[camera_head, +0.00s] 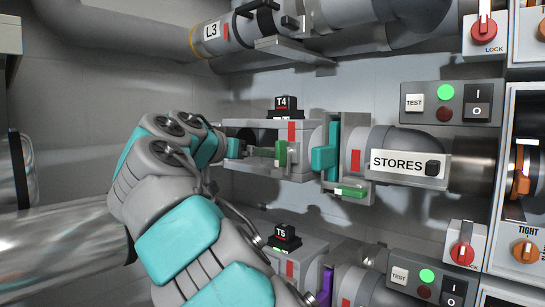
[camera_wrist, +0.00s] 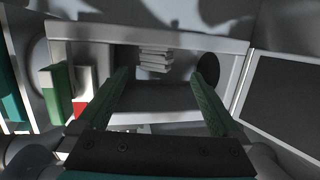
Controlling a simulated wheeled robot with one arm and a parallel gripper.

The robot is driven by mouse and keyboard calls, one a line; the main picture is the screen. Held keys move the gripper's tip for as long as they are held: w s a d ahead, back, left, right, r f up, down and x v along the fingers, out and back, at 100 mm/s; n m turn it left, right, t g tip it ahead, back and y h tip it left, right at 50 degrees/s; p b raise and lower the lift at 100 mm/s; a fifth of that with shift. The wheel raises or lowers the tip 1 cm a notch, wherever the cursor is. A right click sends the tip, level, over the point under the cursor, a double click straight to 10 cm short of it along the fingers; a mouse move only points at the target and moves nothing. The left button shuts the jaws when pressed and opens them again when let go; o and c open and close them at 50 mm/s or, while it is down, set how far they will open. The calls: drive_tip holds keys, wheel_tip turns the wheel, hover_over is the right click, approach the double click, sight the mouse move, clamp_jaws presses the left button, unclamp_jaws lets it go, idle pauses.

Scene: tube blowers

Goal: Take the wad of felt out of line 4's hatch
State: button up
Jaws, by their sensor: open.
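Line 4's housing, tagged T4 (camera_head: 285,103), is in the middle of the head view with its front hatch (camera_head: 262,133) open. My gripper reaches it from the left, its fingers partly hidden there. In the wrist view my gripper (camera_wrist: 160,77) is open, its two green fingers spread and empty before the hatch opening (camera_wrist: 232,46). Between and beyond the fingertips is a pale, layered block (camera_wrist: 155,60) inside the hatch, apart from both fingers. It may be the wad of felt; its material cannot be told. The block is not clear in the head view.
A green handle (camera_wrist: 55,95) stands left of the opening, and a dark flat panel (camera_wrist: 285,90) stands right. A teal gate (camera_head: 325,158) and the STORES pipe (camera_head: 400,140) lie right of the housing. The T5 housing (camera_head: 290,258) is below; line L3 (camera_head: 212,30) is above.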

drive_tip(key=x, duration=0.8)
drive_tip(key=shift+w+d+p, duration=0.2)
drive_tip(key=shift+d+p, duration=0.1)
drive_tip(key=shift+p, duration=0.1)
drive_tip(key=c, duration=1.3)
drive_tip(key=shift+o, duration=0.2)
drive_tip(key=shift+r, duration=0.15)
